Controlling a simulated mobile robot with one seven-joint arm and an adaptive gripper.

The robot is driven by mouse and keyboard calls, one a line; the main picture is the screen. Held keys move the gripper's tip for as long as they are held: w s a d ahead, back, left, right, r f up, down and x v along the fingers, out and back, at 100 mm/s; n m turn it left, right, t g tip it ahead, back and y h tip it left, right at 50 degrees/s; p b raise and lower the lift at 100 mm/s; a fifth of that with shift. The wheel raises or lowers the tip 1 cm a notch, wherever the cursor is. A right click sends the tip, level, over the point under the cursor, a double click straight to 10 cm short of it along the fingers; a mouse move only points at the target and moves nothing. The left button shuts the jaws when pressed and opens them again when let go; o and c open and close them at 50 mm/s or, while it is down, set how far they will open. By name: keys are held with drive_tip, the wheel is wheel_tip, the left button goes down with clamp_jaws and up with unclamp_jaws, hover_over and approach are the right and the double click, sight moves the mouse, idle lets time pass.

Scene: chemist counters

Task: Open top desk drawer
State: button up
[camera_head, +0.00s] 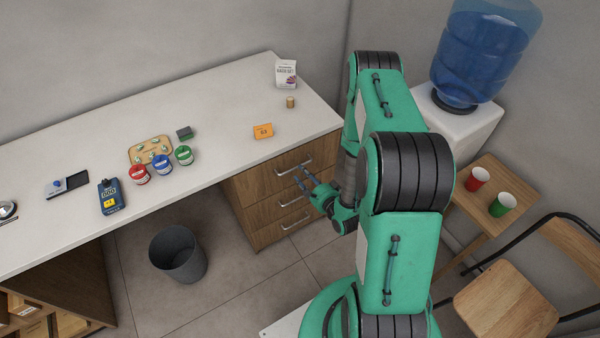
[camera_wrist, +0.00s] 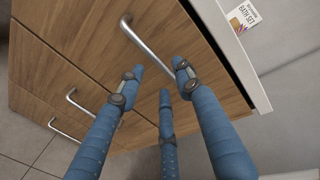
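The wooden top desk drawer (camera_head: 268,178) is under the white countertop, and it looks closed. Its metal bar handle (camera_head: 294,168) also shows in the wrist view (camera_wrist: 146,45). My gripper (camera_head: 303,177) is in front of the drawers, just below and near the top handle. In the wrist view its blue fingers (camera_wrist: 160,85) are spread apart with nothing between them. The handle lies just beyond the fingertips, and I cannot tell whether any finger touches it. Two lower drawers have handles (camera_head: 292,198) and (camera_head: 295,220), and both look closed.
A dark bin (camera_head: 178,254) stands on the floor left of the drawers. A water cooler (camera_head: 460,120), small table and chair (camera_head: 508,300) stand at right.

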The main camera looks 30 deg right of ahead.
drive_tip(key=shift+x, duration=1.55)
clamp_jaws()
